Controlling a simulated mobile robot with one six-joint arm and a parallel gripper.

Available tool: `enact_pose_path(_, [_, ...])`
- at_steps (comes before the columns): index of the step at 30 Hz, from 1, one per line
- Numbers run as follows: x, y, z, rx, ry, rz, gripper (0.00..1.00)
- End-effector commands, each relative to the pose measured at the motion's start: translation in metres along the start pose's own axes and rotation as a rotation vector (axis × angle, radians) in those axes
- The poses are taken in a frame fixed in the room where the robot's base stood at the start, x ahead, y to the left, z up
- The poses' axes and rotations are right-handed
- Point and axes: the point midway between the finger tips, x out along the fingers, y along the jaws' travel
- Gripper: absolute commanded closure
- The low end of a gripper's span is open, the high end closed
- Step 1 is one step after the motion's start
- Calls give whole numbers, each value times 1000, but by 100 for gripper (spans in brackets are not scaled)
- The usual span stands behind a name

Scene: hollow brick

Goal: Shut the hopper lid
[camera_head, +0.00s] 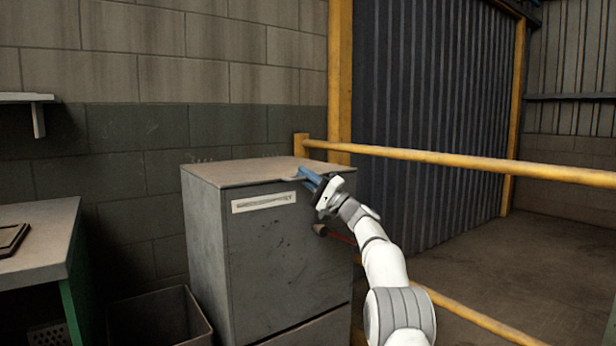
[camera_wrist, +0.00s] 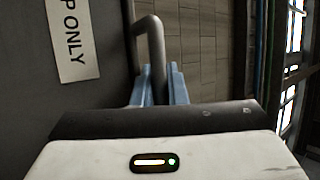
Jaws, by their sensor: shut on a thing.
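The hopper (camera_head: 270,255) is a scuffed grey metal box with a white label on its front. Its top (camera_head: 235,171) looks level and flat in the head view, and I see no clear gap under it. My gripper (camera_head: 308,178), with blue fingers, is at the top's front right corner. In the wrist view, my gripper (camera_wrist: 159,88) has its two blue fingers on either side of a grey bar handle (camera_wrist: 150,32), shut on it. The handle stands beside the grey panel (camera_wrist: 30,100) with a label ending "P ONLY". The handle's lower part is hidden by my gripper.
A yellow rail (camera_head: 450,160) runs to the right behind my arm, with another lower down. A bench (camera_head: 40,225) stands at the left. An open bin (camera_head: 160,318) is on the floor between bench and hopper. A block wall (camera_head: 170,80) is behind.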

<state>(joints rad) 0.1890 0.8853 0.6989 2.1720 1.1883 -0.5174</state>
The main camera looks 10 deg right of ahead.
Motion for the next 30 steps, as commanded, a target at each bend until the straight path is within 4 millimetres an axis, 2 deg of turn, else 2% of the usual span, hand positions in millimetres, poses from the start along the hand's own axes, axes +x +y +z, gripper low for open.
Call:
enact_pose_path(1, [1, -5, 2, -5, -10, -8, 100])
enact_pose_path(8, [0, -5, 1, -5, -9, -7, 100])
enact_pose_path(9, [0, -5, 1, -5, -9, -6, 86])
enact_pose_path(17, [-1, -2, 0, -3, -5, -3, 66])
enact_pose_path(26, [-2, 0, -1, -1, -1, 1, 66])
enact_pose_path(30, [-9, 1, -2, 1, 0, 3, 66])
